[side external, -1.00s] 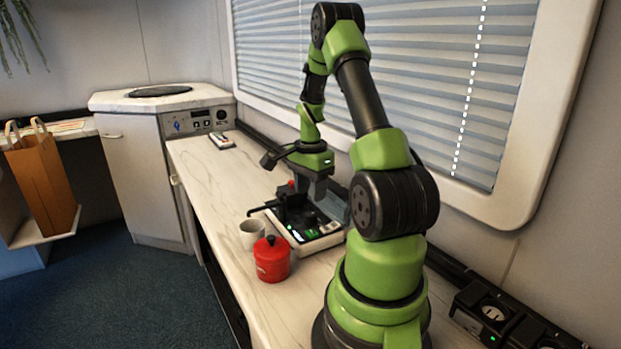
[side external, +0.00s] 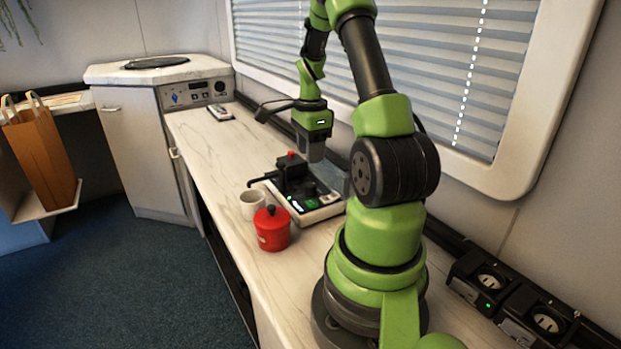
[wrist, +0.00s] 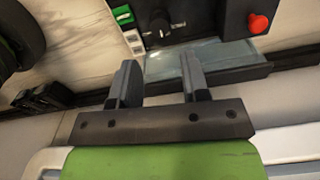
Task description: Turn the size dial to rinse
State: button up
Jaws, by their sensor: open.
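The machine (side external: 325,210) sits on the counter, a pale base with a black body and a red knob (side external: 291,154) on top. In the wrist view its dark panel shows at the top, with a round black dial (wrist: 160,24) bearing a light mark and small white markings beside it. I cannot read the markings or tell which one the dial points to. My gripper (wrist: 158,62) is open and empty, its fingers apart from the dial and below it in that view. In the side view my gripper (side external: 316,150) hangs above the machine's back part.
A green switch (wrist: 123,15) and pale buttons (wrist: 134,42) lie left of the dial; the red knob (wrist: 258,23) is to the right. A white cup (side external: 252,204) and a red lidded pot (side external: 272,229) stand in front of the machine.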

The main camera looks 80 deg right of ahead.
aim_at(310, 184)
notch_tip(310, 184, down, 9)
dwell(0.3)
